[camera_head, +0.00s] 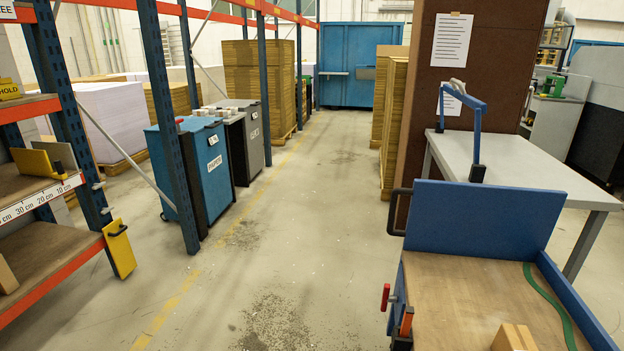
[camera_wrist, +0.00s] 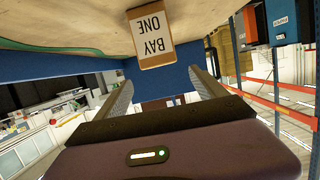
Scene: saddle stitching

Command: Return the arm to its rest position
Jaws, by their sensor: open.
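My gripper (camera_wrist: 162,82) shows in the wrist view with its two grey fingers spread apart and nothing between them. The wrist view is upside down. Beyond the fingers, a small tan block with a white label reading "BAY ONE" (camera_wrist: 151,37) rests on the wooden deck (camera_wrist: 75,22), apart from the fingers. My arm and gripper do not show in the head view. There, a small tan box (camera_head: 514,338) lies on the wooden deck of a blue cart (camera_head: 480,218), cut off by the bottom edge. I cannot tell whether it is the labelled block.
An orange and blue rack (camera_head: 40,272) stands at left, with blue (camera_head: 190,165) and grey (camera_head: 246,138) bins beyond. A grey table (camera_head: 520,168) and brown pillar (camera_head: 440,90) stand behind the cart. The middle aisle (camera_head: 300,230) is clear, with scraps on the floor.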

